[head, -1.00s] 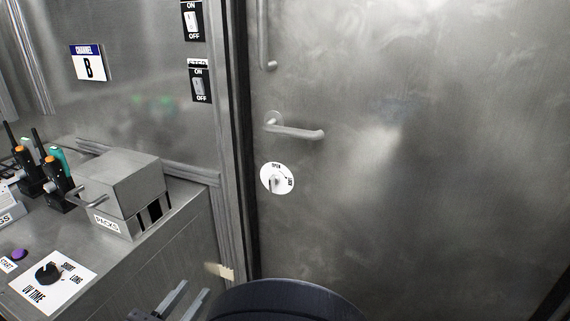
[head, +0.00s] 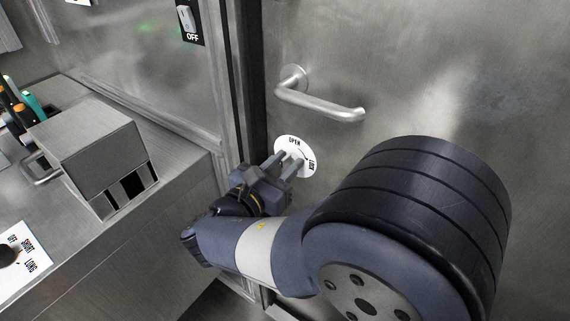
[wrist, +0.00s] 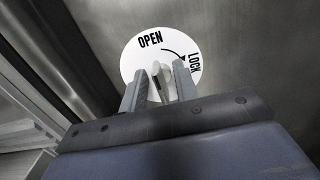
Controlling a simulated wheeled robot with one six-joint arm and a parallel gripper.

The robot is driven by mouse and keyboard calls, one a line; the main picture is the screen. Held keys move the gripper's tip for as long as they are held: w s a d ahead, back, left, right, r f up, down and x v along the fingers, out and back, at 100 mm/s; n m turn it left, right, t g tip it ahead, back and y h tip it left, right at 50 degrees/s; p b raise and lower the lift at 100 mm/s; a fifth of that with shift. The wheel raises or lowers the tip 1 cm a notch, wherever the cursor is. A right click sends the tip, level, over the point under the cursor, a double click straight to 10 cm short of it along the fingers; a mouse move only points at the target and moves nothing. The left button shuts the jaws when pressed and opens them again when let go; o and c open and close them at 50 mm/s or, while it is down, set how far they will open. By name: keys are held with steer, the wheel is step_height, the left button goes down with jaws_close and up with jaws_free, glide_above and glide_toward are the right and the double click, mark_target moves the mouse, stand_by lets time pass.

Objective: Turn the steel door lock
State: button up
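The steel door lock is a round white plate (head: 308,155) marked OPEN and LOCK on the steel door (head: 400,70), below the lever handle. In the wrist view its plate (wrist: 133,60) fills the upper middle, with an arrow curving from OPEN to LOCK. A small metal knob (wrist: 160,80) stands out from its centre. My gripper (head: 287,160) is at the lock. In the wrist view my gripper (wrist: 161,67) is open, with one finger on each side of the knob and small gaps showing. The knob is hidden by the fingers in the head view.
A lever handle (head: 320,103) sticks out just above the lock. A steel counter (head: 180,182) stands at the left, with a metal box (head: 88,150) and a dial panel (head: 22,265). A switch (head: 187,22) is on the wall left of the door frame.

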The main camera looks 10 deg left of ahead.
steer(key=shift+w, duration=0.1)
steer(key=shift+c, duration=0.2)
jaws_close()
steer(key=shift+m, duration=0.3)
steer(key=m+b, duration=0.2)
steer(key=m, duration=0.1)
steer(key=shift+d+f, duration=0.15)
steer(key=shift+f, duration=0.05)
steer(key=m+b, duration=0.3)
steer(key=m, duration=0.1)
steer(key=shift+d+f, duration=0.1)
steer(key=m+b, duration=1)
steer(key=shift+d+f, duration=0.1)
steer(key=shift+f, duration=0.05)
steer(key=shift+m, duration=0.3)
